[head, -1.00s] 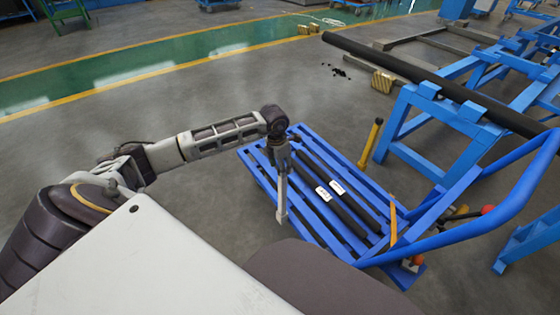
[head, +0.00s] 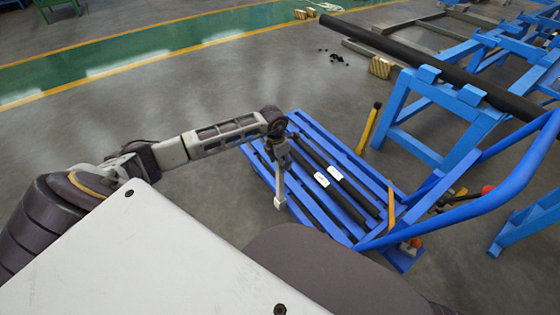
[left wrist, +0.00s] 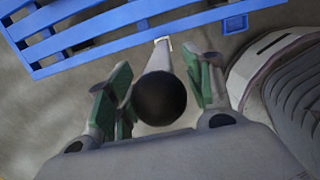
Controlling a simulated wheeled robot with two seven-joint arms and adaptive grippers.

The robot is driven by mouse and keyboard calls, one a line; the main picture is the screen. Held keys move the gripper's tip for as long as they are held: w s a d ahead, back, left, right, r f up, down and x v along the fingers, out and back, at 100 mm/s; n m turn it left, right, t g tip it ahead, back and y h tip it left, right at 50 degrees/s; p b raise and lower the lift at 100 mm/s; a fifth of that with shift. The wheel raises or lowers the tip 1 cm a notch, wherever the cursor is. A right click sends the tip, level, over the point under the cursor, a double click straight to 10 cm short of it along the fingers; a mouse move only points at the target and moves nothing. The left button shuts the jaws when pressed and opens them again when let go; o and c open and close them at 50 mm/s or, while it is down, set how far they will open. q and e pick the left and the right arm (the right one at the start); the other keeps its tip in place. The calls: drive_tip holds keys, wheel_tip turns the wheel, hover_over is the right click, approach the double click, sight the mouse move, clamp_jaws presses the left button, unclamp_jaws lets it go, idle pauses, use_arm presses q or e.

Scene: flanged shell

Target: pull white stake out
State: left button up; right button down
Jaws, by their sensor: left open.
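The white stake (head: 279,188) stands roughly upright at the near side of the blue cart in the head view. In the left wrist view, I look down on its round black top (left wrist: 158,98), with the pale shaft running away below it. My left gripper (head: 280,152) is over the stake's upper part. In the left wrist view the left gripper (left wrist: 162,88) is open, with its green-padded fingers on either side of the stake and gaps visible. The stake's foot is hard to make out. My right gripper is not in view.
The blue slatted cart (head: 262,166) carries black bars (head: 352,200) with white labels. Its blue handle (head: 500,190) rises at the right. A yellow post (head: 369,128) stands behind it. Blue trestles (head: 440,135) hold a long black pipe (head: 410,55). Floor left of the cart is clear.

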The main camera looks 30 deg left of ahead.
use_arm(q)
clamp_jaws()
drive_tip(key=shift+r, duration=0.1)
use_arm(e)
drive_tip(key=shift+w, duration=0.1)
use_arm(q)
drive_tip(key=shift+r, duration=0.25)
